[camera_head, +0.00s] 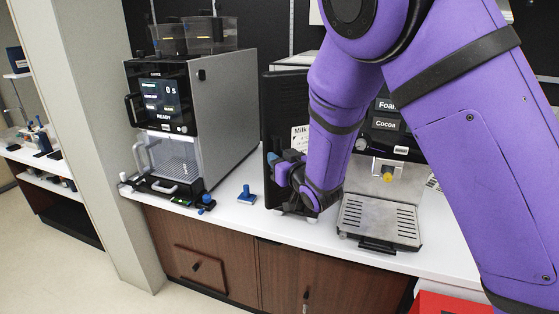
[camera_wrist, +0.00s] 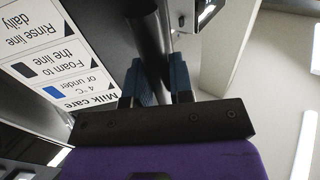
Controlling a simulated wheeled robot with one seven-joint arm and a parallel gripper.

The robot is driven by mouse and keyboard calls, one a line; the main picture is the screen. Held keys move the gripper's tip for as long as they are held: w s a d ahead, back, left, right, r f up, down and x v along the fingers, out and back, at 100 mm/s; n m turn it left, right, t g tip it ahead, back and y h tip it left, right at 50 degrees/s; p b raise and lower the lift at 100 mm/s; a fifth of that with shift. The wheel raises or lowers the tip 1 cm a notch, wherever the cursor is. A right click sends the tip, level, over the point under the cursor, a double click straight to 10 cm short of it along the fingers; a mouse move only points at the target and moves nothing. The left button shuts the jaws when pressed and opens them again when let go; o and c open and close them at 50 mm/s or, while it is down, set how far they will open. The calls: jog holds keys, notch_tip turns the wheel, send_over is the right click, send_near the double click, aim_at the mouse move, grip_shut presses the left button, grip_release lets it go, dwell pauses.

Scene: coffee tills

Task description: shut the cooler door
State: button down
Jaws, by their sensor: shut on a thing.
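The cooler door (camera_head: 284,100) is a tall black panel with a white milk care label (camera_head: 300,137), standing on the counter left of the drinks machine. My forearm hides its right side, and I cannot tell how far open it is. My gripper (camera_head: 274,160) is at the door's lower left part. In the wrist view, my gripper's blue fingers (camera_wrist: 158,82) are shut on a dark upright bar, the door handle (camera_wrist: 148,40). The label also shows in the wrist view (camera_wrist: 50,60), to the left of the handle.
A coffee machine (camera_head: 168,115) stands to the left on the white counter (camera_head: 232,190). A small blue-handled tamper-like item (camera_head: 246,195) lies between it and my gripper. A drip tray (camera_head: 380,220) is to the right, with a red box (camera_head: 450,303) below.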

jog(key=shift+x, duration=1.9)
jog(key=shift+r, duration=0.1)
jog(key=shift+w+a, duration=0.2)
jog(key=shift+w, duration=0.5)
jog(key=shift+w+a, duration=0.15)
jog(key=shift+w, duration=0.6)
jog(key=shift+w+a, duration=0.2)
jog(key=shift+w, duration=0.5)
jog(key=w, duration=0.4)
jog(key=shift+w, duration=0.2)
